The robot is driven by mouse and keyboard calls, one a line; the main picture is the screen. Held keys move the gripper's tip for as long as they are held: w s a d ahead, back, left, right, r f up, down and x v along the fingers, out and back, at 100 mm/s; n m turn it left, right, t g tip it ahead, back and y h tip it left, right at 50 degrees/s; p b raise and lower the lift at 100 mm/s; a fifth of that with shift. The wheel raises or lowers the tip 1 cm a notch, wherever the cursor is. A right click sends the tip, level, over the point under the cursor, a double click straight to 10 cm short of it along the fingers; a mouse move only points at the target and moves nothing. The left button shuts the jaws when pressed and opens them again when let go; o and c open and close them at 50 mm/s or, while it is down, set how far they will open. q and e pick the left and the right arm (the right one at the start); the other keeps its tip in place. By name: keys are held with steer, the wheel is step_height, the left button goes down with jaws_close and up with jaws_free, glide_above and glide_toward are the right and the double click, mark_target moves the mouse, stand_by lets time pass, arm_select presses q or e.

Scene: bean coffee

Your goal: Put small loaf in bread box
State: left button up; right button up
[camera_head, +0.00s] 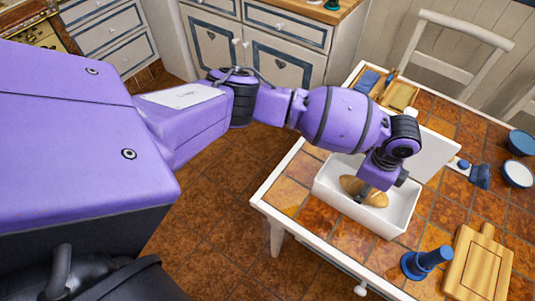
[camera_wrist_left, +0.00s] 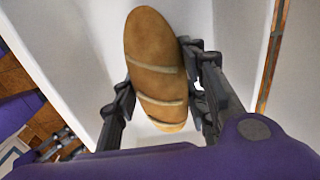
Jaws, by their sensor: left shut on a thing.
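The small loaf (camera_head: 372,196) is brown and shows in the white open bread box (camera_head: 384,224) on the tiled table. My left gripper (camera_head: 366,188) reaches down into the box from above and is shut on the loaf. In the left wrist view the loaf (camera_wrist_left: 154,68) lies between the two dark fingers of my left gripper (camera_wrist_left: 158,95), with the white inside of the box (camera_wrist_left: 70,40) around it. I cannot tell whether the loaf touches the box floor. My right gripper is not in view.
The white lid (camera_head: 430,150) stands raised behind the box. A blue pepper mill (camera_head: 426,262) and a wooden cutting board (camera_head: 478,265) are at the front right. Bowls (camera_head: 517,174) stand at the right. A tray (camera_head: 400,96) is at the back. A chair (camera_head: 455,60) is behind the table.

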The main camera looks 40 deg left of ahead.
arm_select(q)
steer(key=shift+f, duration=0.1)
steer(key=o, duration=1.4)
steer(key=shift+o, duration=0.2)
step_height(320, 180, up, 12)
steer(key=shift+r+p, duration=0.2)
steer(key=shift+p, duration=0.3)
